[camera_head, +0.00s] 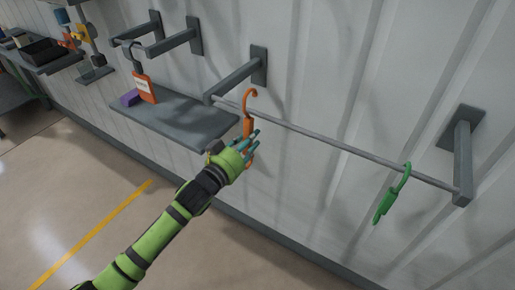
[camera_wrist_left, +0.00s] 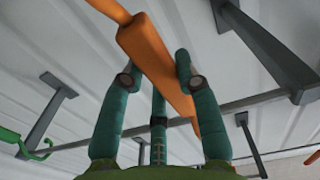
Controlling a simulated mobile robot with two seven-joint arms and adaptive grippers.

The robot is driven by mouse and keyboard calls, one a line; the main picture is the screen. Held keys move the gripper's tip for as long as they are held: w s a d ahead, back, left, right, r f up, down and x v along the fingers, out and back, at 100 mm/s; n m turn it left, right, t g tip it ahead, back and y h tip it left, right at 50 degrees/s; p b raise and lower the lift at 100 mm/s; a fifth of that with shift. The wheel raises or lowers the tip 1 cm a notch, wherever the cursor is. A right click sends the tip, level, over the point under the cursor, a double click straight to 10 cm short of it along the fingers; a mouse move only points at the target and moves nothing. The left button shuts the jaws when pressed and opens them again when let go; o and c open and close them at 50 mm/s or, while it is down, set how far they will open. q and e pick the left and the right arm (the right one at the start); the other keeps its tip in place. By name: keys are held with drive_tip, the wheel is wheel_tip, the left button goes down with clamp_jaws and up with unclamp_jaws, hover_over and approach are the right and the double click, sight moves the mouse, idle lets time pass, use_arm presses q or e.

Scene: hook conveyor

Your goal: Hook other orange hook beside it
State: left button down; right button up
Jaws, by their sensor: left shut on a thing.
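An orange hook (camera_head: 249,108) stands upright in my left gripper (camera_head: 250,143), its curved top at the left end of the long grey rail (camera_head: 320,136). Whether the curve bears on the rail I cannot tell. In the left wrist view my left gripper (camera_wrist_left: 155,85) is shut on the orange hook's body (camera_wrist_left: 150,48). Another orange hook (camera_head: 144,87), with a grey top and a pale label, is by the shelf at the left. A green hook (camera_head: 388,196) hangs near the rail's right end; it also shows in the left wrist view (camera_wrist_left: 30,146). My right gripper is not in view.
A grey shelf (camera_head: 178,118) with a purple block (camera_head: 130,98) lies left of my gripper. Wall brackets (camera_head: 236,77) and (camera_head: 463,160) hold the rail. The rail between the orange and green hooks is bare.

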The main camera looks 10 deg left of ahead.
use_arm(q)
drive_tip(key=shift+w+a+r, duration=0.4)
drive_tip(key=shift+w+a, duration=0.05)
drive_tip(key=shift+a, duration=0.15)
drive_tip(key=shift+a+r, duration=0.15)
drive_tip(key=shift+s+r+p, duration=0.15)
drive_tip(key=shift+r+p, duration=0.8)
drive_tip(key=shift+r, duration=0.2)
drive_tip(key=shift+s+a+f, duration=0.1)
drive_tip(key=shift+s+f, duration=0.1)
drive_tip(key=shift+s, duration=0.15)
drive_tip(key=shift+v, duration=1.8)
drive_tip(key=shift+s+f+p, duration=0.2)
drive_tip(key=shift+s+p, duration=0.2)
drive_tip(key=shift+s, duration=0.05)
drive_tip(key=shift+p+v, duration=0.55)
drive_tip(key=shift+v, duration=1.45)
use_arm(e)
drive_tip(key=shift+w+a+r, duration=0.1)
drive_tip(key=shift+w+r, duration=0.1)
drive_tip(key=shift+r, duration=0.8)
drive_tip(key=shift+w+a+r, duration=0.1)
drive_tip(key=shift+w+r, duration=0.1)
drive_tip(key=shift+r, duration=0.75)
use_arm(q)
drive_tip(key=shift+s, duration=0.1)
